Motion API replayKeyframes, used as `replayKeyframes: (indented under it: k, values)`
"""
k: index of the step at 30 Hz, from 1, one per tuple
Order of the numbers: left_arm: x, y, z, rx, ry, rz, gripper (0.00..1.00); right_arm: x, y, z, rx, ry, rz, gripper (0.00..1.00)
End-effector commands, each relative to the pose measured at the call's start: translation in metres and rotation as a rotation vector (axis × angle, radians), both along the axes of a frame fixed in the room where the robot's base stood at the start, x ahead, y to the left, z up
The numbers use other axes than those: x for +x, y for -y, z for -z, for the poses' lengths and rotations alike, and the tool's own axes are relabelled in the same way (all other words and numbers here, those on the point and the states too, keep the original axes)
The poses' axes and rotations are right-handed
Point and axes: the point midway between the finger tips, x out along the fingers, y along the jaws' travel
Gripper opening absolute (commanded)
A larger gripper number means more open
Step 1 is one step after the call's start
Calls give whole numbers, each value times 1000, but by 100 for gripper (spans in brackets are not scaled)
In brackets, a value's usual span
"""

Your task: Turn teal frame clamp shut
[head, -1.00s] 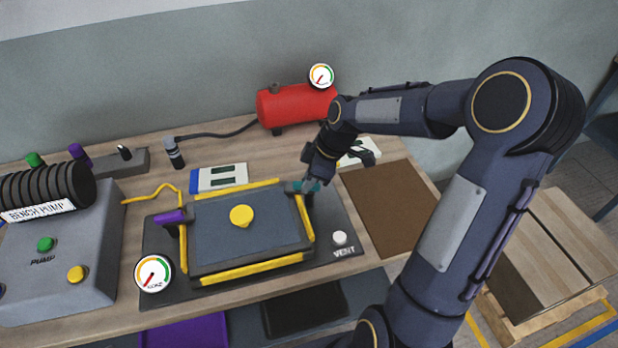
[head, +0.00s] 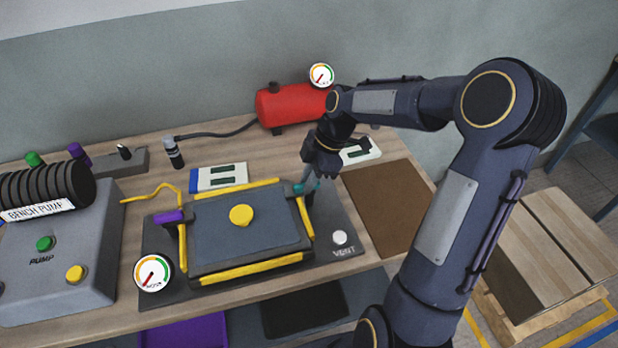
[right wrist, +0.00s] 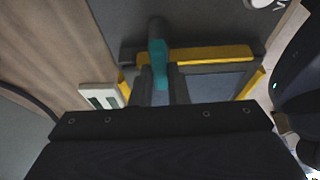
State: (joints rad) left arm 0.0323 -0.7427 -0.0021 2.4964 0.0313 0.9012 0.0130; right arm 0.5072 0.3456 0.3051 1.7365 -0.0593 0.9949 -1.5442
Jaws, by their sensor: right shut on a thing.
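The teal frame clamp (head: 306,188) is at the far right corner of the dark mould frame (head: 250,225) with yellow edges. My right gripper (head: 312,180) reaches down over that corner and is shut on the teal clamp. In the right wrist view the clamp (right wrist: 158,62) shows between the two fingers, beside a yellow edge strip. A purple clamp (head: 169,217) sits at the frame's left side. A yellow round knob (head: 241,215) is on the middle of the mould. My left gripper is not in view.
A white vent knob (head: 340,237) and a gauge (head: 153,273) are near the mould. The bench pump (head: 55,250) stands at left, a red tank (head: 290,104) behind. A brown board (head: 388,205) lies flat at right.

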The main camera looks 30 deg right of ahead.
Motion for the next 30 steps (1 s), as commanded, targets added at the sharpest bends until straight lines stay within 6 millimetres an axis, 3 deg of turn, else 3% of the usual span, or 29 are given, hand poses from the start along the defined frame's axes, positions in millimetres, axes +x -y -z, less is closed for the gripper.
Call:
replayKeyframes:
  k: [5,6,11,20,30]
  values:
    - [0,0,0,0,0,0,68,0,1,0,-3,2,1,0]
    - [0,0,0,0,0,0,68,0,1,0,-3,2,2,17]
    - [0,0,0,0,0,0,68,0,1,0,-1,1,2,36]
    - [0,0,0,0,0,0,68,0,1,-2,-1,1,3,36]
    - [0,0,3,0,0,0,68,-4,21,-49,-3,4,4,36]
